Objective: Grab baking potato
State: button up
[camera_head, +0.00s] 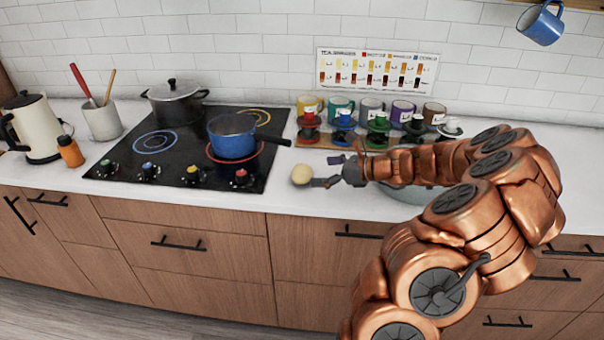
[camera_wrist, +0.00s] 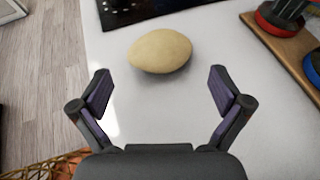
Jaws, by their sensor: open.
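The baking potato (camera_head: 301,174) is pale yellow-tan and rounded. It lies on the white counter to the right of the cooktop, near the counter's front edge. In the wrist view the potato (camera_wrist: 160,51) lies ahead of my gripper (camera_wrist: 159,90), roughly centred between the line of its two fingers and beyond their tips. My gripper (camera_head: 330,171) also shows in the head view, just to the right of the potato. The fingers are spread apart with nothing between them. In the wrist view they do not touch the potato.
A black cooktop (camera_head: 185,125) with a blue saucepan (camera_head: 233,135) stands left of the potato; the pan's handle points toward the gripper side. A wooden board (camera_wrist: 284,50) with coloured items is on the right. The counter (camera_wrist: 150,110) around the potato is clear.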

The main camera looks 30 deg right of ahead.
aim_at(311, 174)
jog(key=shift+f+p+x, duration=0.2)
jog(key=shift+p+x, duration=0.2)
jog(key=shift+x, duration=1.15)
jog(key=shift+f+p+x, duration=0.15)
jog(key=shift+p+x, duration=0.2)
jog(key=shift+x, duration=1.2)
jog(key=shift+s+d, duration=0.1)
jog(key=shift+d, duration=0.05)
jog(key=c, duration=1)
